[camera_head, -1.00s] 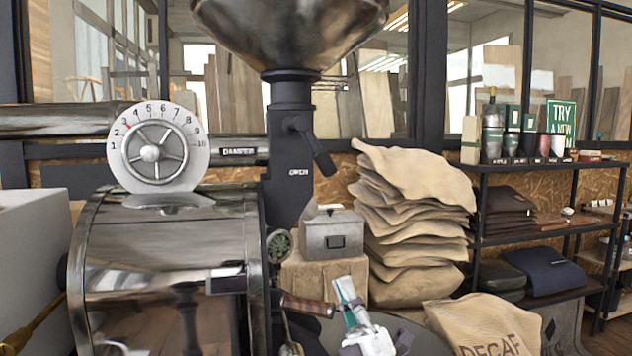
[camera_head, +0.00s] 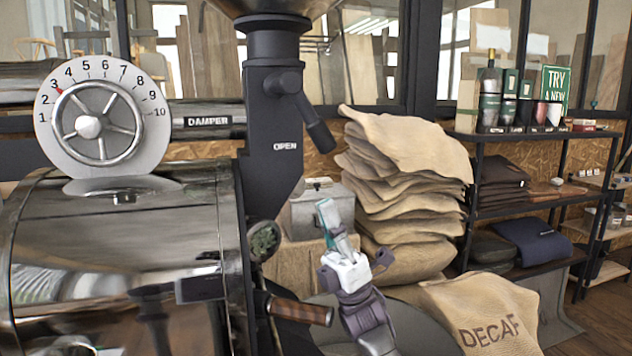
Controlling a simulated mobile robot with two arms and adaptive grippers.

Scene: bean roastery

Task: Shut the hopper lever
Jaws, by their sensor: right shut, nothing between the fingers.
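The hopper lever (camera_head: 312,122) is a dark handle on the black column (camera_head: 272,190) under the hopper. It slants down to the right from its round pivot, and its end is above and right of the white word OPEN. My right gripper (camera_head: 327,212) is shut and empty, pointing up, below the lever and apart from it, in front of the grey box and the sacks. My left gripper is not in view.
The roaster drum (camera_head: 110,250) with its damper dial (camera_head: 88,127) fills the left. A wooden handle (camera_head: 300,311) juts out beside my right arm. Stacked sacks (camera_head: 400,240) stand behind the gripper, with a DECAF sack (camera_head: 480,312) at lower right. A shelf (camera_head: 540,141) stands further right.

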